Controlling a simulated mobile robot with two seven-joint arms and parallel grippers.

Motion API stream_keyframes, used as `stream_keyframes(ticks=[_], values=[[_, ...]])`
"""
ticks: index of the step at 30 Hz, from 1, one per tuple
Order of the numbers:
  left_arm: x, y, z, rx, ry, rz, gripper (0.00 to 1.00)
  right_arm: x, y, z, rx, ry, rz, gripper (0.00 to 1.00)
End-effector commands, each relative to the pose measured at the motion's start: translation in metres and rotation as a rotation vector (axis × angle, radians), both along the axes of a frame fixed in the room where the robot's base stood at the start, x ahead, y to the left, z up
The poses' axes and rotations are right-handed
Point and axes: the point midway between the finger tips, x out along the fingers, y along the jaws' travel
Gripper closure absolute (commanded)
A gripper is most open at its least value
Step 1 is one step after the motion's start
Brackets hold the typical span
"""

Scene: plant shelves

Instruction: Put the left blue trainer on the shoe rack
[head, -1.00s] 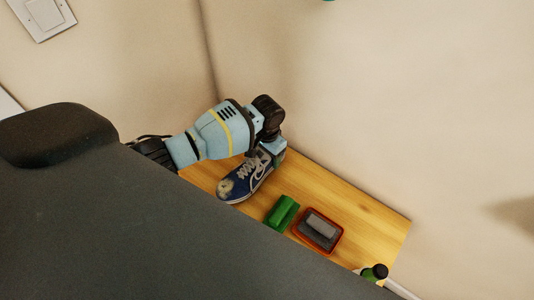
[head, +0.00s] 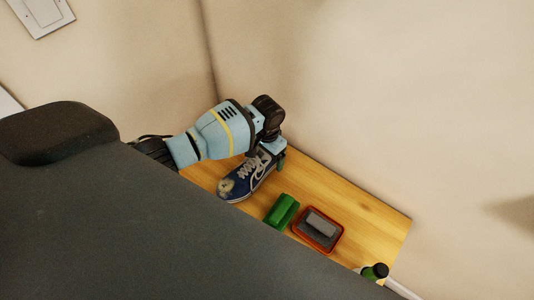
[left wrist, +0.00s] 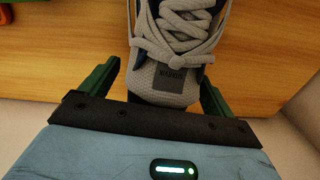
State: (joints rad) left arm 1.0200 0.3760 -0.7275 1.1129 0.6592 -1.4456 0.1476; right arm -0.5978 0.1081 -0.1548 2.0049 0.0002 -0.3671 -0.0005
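A blue trainer (head: 240,184) with grey laces, a white side mark and a scuffed tan toe stands on the wooden surface in the head view. My left gripper (head: 268,158) is at its heel end, coming from above. In the left wrist view the trainer's grey tongue and laces (left wrist: 175,50) lie between the two green fingers of my left gripper (left wrist: 160,78). The fingers are apart, with a visible gap on the left side, so the gripper looks open around the shoe. The heel is mostly hidden.
A green brush-like block (head: 281,211) and an orange-rimmed tray (head: 335,245) with a grey block stand to the right of the trainer on the wooden top (head: 365,216). A dark-capped bottle (head: 375,272) is at the right end. Walls close off the back.

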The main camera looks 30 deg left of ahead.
Motion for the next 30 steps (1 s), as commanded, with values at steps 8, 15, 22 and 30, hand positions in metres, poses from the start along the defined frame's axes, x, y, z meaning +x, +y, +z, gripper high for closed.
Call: stream_keyframes(ticks=[8,15,22,30], values=[[-0.001,0.0,-0.001,0.001,0.002,0.0,0.1,0.002,0.0,0.0,-0.001,-0.004,0.0,0.55],[0.001,0.0,0.027,0.0,-0.005,-0.001,0.1,0.01,0.0,0.01,0.0,-0.022,0.0,0.55],[0.001,0.0,0.063,0.0,-0.005,0.0,0.1,0.016,0.0,0.02,0.0,-0.042,-0.001,0.55],[0.0,0.0,0.078,0.0,0.001,0.0,0.1,0.012,-0.001,0.021,-0.001,-0.034,0.0,0.55]])
